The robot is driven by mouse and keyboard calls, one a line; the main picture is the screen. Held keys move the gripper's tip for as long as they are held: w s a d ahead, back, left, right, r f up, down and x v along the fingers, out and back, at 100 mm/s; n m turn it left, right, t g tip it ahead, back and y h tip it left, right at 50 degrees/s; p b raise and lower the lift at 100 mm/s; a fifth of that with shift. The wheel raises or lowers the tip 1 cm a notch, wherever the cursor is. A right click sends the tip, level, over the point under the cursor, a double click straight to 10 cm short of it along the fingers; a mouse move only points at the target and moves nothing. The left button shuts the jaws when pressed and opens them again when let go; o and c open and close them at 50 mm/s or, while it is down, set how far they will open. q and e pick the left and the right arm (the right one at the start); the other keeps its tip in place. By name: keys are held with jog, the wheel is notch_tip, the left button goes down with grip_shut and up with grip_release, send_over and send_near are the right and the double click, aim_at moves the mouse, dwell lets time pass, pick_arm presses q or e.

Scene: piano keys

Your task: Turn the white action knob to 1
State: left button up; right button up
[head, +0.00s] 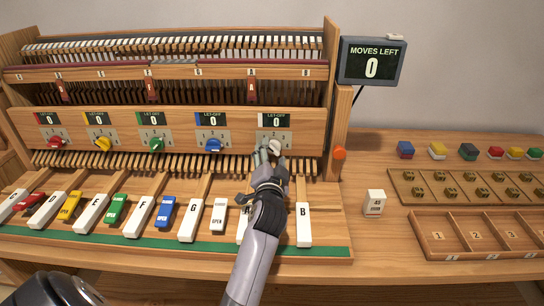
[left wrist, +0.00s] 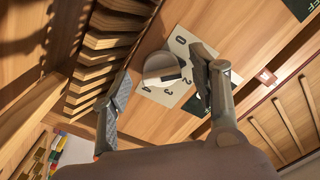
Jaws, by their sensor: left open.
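The white action knob (head: 275,148) is on the rightmost plate of the wooden panel, below a dark LET-OFF display (head: 275,120) that appears to read 0. My left gripper (head: 267,154) is open at the knob. In the wrist view its fingers (left wrist: 160,95) stand on either side of the knob; contact cannot be told. One finger covers part of the plate. My right gripper is not in view.
Red (head: 56,143), yellow (head: 103,144), green (head: 156,145) and blue (head: 213,146) knobs line the panel to the left. Piano keys (head: 303,225) lie below. A MOVES LEFT display (head: 371,62) reads 0. Wooden trays (head: 480,212) and colored blocks (head: 468,152) are at right.

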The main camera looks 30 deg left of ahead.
pick_arm(q)
notch_tip(320, 180, up, 10)
dwell(0.5)
